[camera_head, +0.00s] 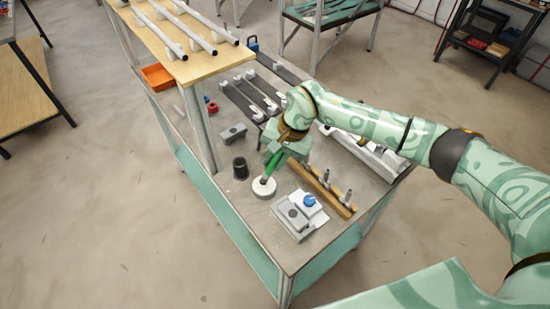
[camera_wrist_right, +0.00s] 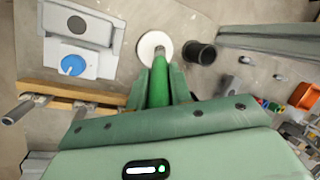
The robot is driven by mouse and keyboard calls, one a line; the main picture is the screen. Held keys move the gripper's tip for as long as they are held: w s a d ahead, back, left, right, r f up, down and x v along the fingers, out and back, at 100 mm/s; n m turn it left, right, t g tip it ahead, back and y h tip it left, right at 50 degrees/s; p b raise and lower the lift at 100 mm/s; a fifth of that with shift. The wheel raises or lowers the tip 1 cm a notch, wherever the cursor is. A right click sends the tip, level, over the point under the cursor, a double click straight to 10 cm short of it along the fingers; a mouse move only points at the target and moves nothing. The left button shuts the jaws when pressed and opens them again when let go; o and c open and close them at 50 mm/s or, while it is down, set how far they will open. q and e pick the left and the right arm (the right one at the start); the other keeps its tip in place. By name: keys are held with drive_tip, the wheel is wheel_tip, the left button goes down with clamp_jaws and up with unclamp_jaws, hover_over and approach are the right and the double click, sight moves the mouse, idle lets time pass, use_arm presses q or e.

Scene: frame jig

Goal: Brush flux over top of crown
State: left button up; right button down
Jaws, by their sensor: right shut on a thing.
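My right gripper (camera_head: 272,157) is shut on a green-handled brush (camera_head: 270,166) and points down over the bench. In the right wrist view the green brush handle (camera_wrist_right: 159,82) runs between the fingers (camera_wrist_right: 161,92). The brush's lower end meets the round white pot or disc (camera_head: 264,187) in the picture, and it also shows in the wrist view (camera_wrist_right: 155,46). I cannot tell whether the brush touches it, as the bristles are hidden. I cannot clearly pick out the crown. My left gripper is not in view.
A black cup (camera_head: 240,168) stands beside the white disc. A grey block with a blue knob (camera_head: 309,200) and a wooden rail (camera_head: 335,200) with upright metal pieces lie to the right. A raised wooden shelf (camera_head: 175,55) with tubes and an orange bin (camera_head: 157,77) are farther back.

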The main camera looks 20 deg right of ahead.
drive_tip(key=shift+f+b, duration=0.45)
drive_tip(key=shift+f, duration=0.1)
idle(1.2)
drive_tip(key=shift+r, duration=0.1)
drive_tip(key=shift+r+p, duration=2.25)
drive_tip(key=shift+r, duration=1.3)
drive_tip(key=shift+f, duration=0.1)
